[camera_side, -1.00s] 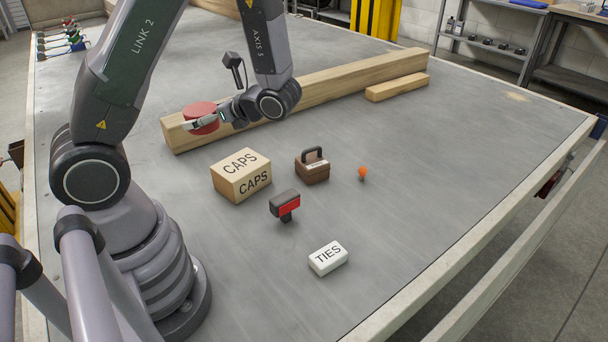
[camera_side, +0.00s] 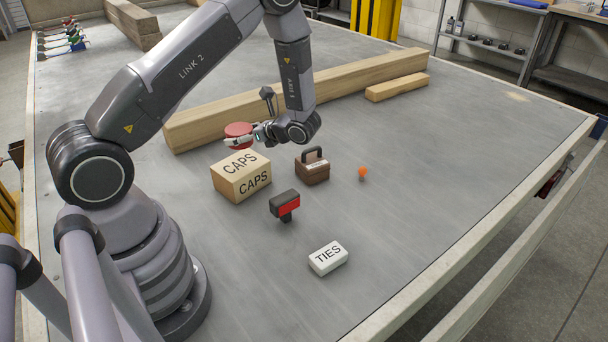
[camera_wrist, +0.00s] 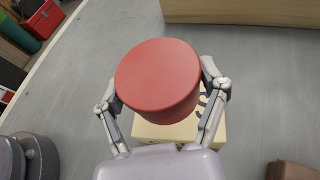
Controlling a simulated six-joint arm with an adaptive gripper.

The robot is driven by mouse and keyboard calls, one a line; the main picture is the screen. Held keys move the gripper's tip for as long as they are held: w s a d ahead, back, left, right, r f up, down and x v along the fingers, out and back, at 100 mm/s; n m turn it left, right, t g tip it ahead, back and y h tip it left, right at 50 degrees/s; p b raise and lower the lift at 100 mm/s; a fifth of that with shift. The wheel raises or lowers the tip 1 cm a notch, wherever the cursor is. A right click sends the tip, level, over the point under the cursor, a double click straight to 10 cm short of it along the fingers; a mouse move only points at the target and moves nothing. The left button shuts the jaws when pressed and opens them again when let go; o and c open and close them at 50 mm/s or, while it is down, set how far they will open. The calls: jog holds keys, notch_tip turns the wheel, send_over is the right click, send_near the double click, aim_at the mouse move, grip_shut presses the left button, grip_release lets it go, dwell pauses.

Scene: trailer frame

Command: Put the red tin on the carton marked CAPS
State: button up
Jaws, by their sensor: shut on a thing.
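The red tin (camera_side: 238,130) is round and sits between the fingers of my gripper (camera_side: 240,141), which is shut on it. In the wrist view the red tin (camera_wrist: 158,80) fills the middle, with a finger of my gripper (camera_wrist: 162,98) on each side. The carton marked CAPS (camera_side: 240,178) is a tan box on the bench with CAPS on its top and front. In the side view the tin shows just above and behind the carton's top edge. In the wrist view the carton (camera_wrist: 180,132) is partly hidden beneath the tin.
A long wooden beam (camera_side: 340,87) lies behind the carton. A brown case with a handle (camera_side: 312,168) stands right of the carton. A black-and-red item (camera_side: 285,205), a white TIES box (camera_side: 328,258) and a small orange item (camera_side: 362,172) are nearby.

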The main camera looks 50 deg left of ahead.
aim_at(250, 160)
jog(key=f, duration=0.1)
jog(key=w+a+f, duration=0.1)
jog(key=w+f, duration=0.1)
jog(key=shift+w+a+f, duration=0.25)
jog(key=shift+a+f, duration=0.1)
jog(key=shift+w+f, duration=0.1)
jog(key=shift+f, duration=1.45)
jog(key=o, duration=1.2)
jog(key=shift+f, duration=0.1)
jog(key=shift+o, duration=0.2)
